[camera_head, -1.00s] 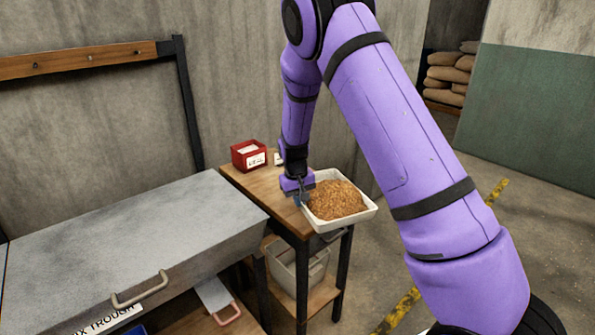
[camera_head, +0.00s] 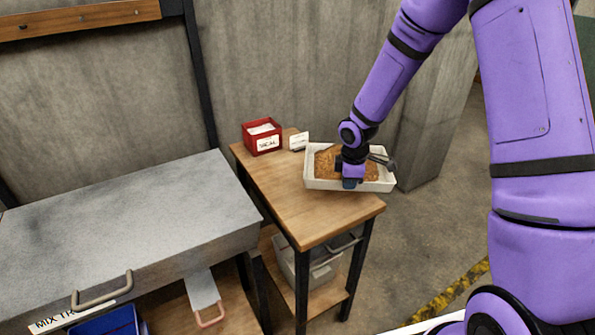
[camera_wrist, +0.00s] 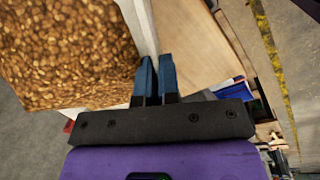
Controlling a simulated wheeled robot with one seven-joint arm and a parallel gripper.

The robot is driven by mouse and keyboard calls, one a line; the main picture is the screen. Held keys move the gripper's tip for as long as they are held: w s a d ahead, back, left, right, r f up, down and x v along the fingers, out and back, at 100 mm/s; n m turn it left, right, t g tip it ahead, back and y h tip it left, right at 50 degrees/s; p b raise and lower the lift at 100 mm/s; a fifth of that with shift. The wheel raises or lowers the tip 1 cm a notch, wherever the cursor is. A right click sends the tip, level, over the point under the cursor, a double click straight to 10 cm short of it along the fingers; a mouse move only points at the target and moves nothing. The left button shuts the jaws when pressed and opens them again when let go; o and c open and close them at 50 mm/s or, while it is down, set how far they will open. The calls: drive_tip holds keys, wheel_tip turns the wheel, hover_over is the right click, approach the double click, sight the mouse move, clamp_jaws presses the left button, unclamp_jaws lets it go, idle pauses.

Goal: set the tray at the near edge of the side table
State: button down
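The white tray (camera_head: 318,184), filled with brown grain (camera_head: 328,160), is at the right side of the wooden side table (camera_head: 285,198). Much of it reaches out past the table's right edge. I cannot tell whether it touches the top or hangs just above it. My gripper (camera_head: 350,183) is at the tray's near wall in the head view. In the wrist view my gripper's blue fingertips (camera_wrist: 156,62) are close together on the tray's white wall (camera_wrist: 139,22), one on each side, with grain to the left. The arm hides part of the grain.
A red box (camera_head: 262,138) and a small white card (camera_head: 299,141) stand at the table's back. The table's front half is bare. A grey metal trough (camera_head: 130,225) adjoins on the left. A grey bin (camera_head: 305,268) sits on the lower shelf.

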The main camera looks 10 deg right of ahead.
drive_tip(key=shift+s+a+f+n+y, duration=0.15)
drive_tip(key=shift+s+a+f+n, duration=0.2)
drive_tip(key=shift+f+n, duration=0.9)
drive_tip(key=shift+s+a+f+n+y, duration=0.1)
drive_tip(key=shift+s+a+f+n, duration=0.25)
drive_tip(key=shift+f+n, duration=0.85)
drive_tip(key=shift+s+a+f+n+y, duration=0.15)
drive_tip(key=shift+s+a+f+n, duration=0.2)
drive_tip(key=shift+f+n, duration=0.85)
drive_tip(key=shift+f+m, duration=0.25)
drive_tip(key=c, duration=1.3)
unclamp_jaws()
drive_tip(key=shift+c, duration=0.2)
